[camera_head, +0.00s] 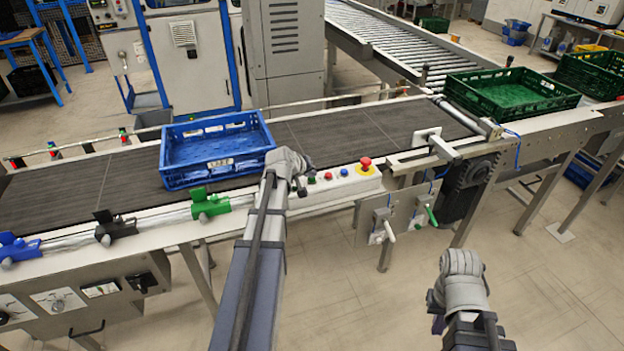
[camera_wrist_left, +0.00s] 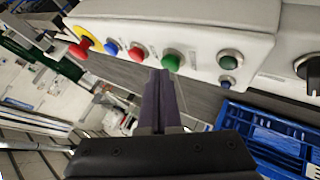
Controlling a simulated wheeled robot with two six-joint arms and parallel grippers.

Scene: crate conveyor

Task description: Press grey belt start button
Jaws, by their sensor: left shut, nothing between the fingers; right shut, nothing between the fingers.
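The white control box (camera_head: 340,184) on the near side of the grey belt (camera_head: 305,131) carries a row of buttons. It shows a green button (camera_head: 311,180), a red one (camera_head: 328,176), a blue one (camera_head: 344,171) and a red mushroom button (camera_head: 366,163) on yellow. My left gripper (camera_head: 301,187) is at the left end of this row. In the left wrist view the shut, empty fingers (camera_wrist_left: 161,78) point at the panel close to the green button (camera_wrist_left: 173,62); contact cannot be told. My right gripper (camera_head: 437,322) is low at the right, largely hidden by its wrist.
A blue crate (camera_head: 177,178) stands on the belt, left of my left wrist. A green crate (camera_head: 482,109) sits at the right end. Blue, black and green clamps line the near rail. A hanging panel (camera_head: 404,209) with levers is right of the box.

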